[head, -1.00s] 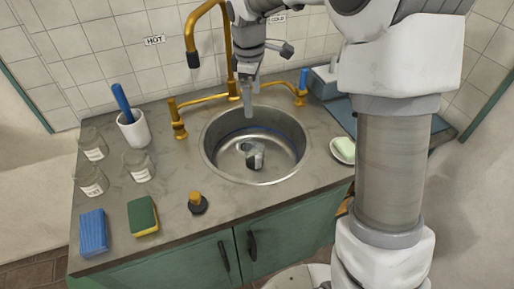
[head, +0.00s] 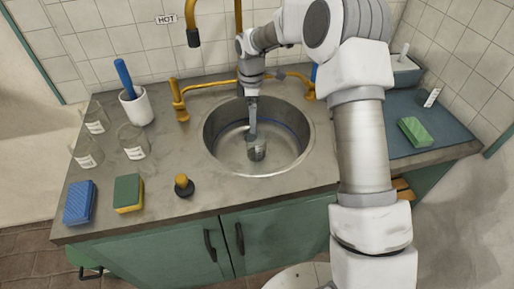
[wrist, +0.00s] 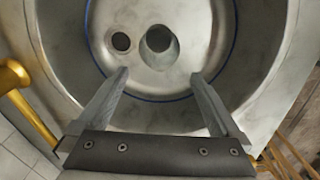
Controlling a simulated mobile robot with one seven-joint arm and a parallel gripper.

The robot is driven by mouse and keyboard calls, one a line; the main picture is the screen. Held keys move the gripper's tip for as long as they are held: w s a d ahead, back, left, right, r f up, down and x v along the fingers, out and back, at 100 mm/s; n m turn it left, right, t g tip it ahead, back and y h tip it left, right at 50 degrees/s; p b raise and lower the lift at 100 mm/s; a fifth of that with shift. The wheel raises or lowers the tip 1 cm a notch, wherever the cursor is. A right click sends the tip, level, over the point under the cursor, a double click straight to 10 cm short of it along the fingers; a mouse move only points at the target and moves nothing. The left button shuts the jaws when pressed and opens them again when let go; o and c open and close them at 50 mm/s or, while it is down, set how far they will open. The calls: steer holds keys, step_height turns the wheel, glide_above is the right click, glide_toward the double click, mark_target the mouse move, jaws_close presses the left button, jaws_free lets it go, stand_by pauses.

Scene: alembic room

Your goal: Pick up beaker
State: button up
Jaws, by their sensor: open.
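A small see-through beaker (head: 257,149) stands in the round steel sink (head: 212,145). In the wrist view the beaker (wrist: 160,47) shows from above as a round rim beside the dark drain hole (wrist: 121,42). My gripper (head: 252,130) reaches down into the sink, just above the beaker in the head view. In the wrist view my gripper's fingers (wrist: 158,76) are wide apart with nothing between them, and the beaker lies beyond the fingertips, roughly midway between them. Several labelled glass vessels (head: 133,143) stand on the counter at the left.
A gold faucet (head: 238,25) and a gold tap (head: 180,100) stand behind the sink. A white cup (head: 137,108), blue sponge (head: 79,203), green-yellow sponge (head: 128,193) and black stopper (head: 184,186) occupy the left counter. A green block (head: 415,131) lies on the right.

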mark_target(253, 136)
step_height(253, 136, down, 9)
steer(key=shift+b, duration=0.3)
steer(key=shift+d+f, duration=0.2)
steer(key=shift+f, duration=0.7)
steer(key=shift+d+f, duration=0.15)
steer(key=shift+f, duration=0.75)
steer(key=shift+d+f, duration=0.2)
steer(key=shift+f, duration=0.7)
steer(key=shift+c, duration=0.3)
steer(key=shift+r, duration=0.1)
steer(key=c, duration=1.5)
steer(key=shift+r, duration=0.15)
steer(key=shift+r, duration=4.75)
